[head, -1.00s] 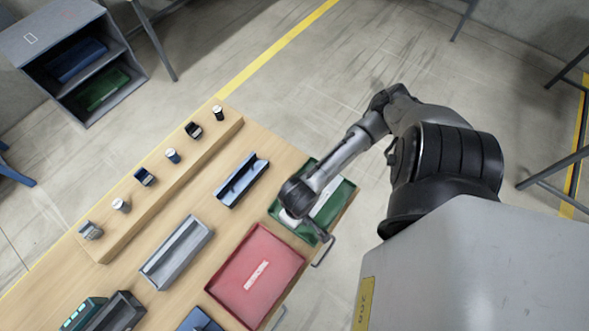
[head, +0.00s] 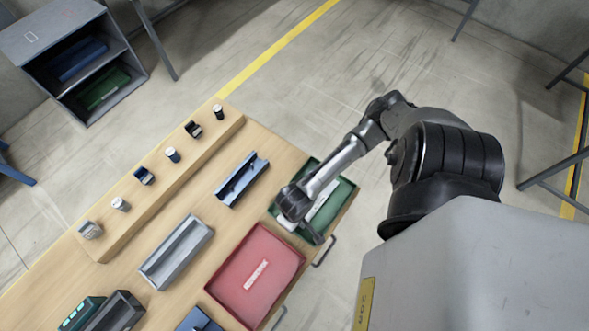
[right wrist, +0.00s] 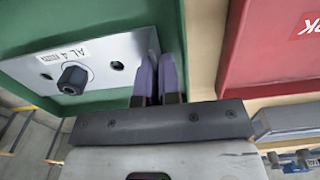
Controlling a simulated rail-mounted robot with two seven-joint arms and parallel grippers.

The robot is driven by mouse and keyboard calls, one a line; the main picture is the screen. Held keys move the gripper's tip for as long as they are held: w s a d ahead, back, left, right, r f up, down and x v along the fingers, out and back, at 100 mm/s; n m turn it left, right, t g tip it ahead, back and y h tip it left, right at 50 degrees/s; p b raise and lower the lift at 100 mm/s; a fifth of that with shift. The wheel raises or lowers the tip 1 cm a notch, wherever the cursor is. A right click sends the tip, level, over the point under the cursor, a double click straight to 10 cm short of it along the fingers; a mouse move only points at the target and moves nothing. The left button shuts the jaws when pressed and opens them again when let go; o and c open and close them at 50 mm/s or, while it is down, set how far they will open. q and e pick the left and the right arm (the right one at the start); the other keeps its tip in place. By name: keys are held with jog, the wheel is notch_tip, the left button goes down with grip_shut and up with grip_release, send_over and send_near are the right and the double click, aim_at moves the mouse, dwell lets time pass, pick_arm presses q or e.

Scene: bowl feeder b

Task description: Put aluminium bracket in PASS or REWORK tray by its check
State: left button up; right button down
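The aluminium bracket (right wrist: 108,62) is a pale metal plate with an "AL 4" label, holes and a dark round knob. It lies over the green tray (head: 343,200), its face filling the left of the right wrist view. My right gripper (right wrist: 158,75) is at the plate's right edge, its fingers close together with the upturned edge seemingly between them. In the head view my right gripper (head: 303,218) is over the green tray and partly hides the bracket. The red tray (head: 243,300) is empty except for a white label, whose end reads "RK" in the right wrist view. My left gripper is out of view.
A blue channel holder (head: 241,181) and a grey one (head: 176,252) stand on the wooden table. Several small parts line a raised wooden ledge (head: 155,187). A dark device (head: 118,312) stands at the bottom left. Wire handles project from the table's front edge.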

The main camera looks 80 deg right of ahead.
jog(key=shift+f, duration=0.25)
jog(key=shift+f, duration=0.3)
jog(key=c, duration=1.6)
grip_release()
jog(key=shift+s, duration=0.1)
jog(key=shift+r, duration=0.1)
